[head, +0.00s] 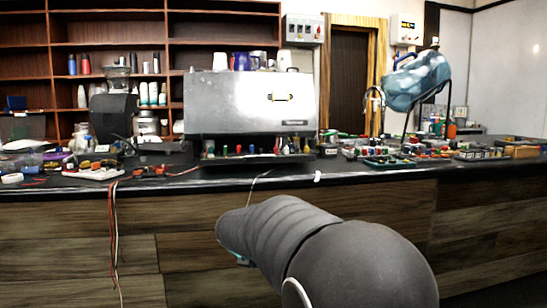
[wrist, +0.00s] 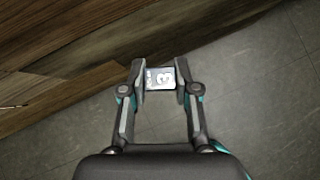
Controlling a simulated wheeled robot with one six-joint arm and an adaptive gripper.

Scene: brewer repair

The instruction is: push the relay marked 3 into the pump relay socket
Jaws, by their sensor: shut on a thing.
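In the wrist view my gripper (wrist: 160,82) is shut on a small relay (wrist: 160,78). The relay has a dark and pale face with a white 3 on it, and sits between the two fingertips. The wood counter front and grey floor lie behind it. In the head view my arm reaches forward below the counter edge; the gripper and relay are hidden behind it. The silver brewer (head: 250,103) stands on the counter, with a row of small coloured parts along its lower front. I cannot make out the pump relay socket.
The black counter (head: 220,180) has a wood front (head: 190,225). Wires (head: 114,235) hang over its edge at left. A grinder (head: 112,115) stands left of the brewer.

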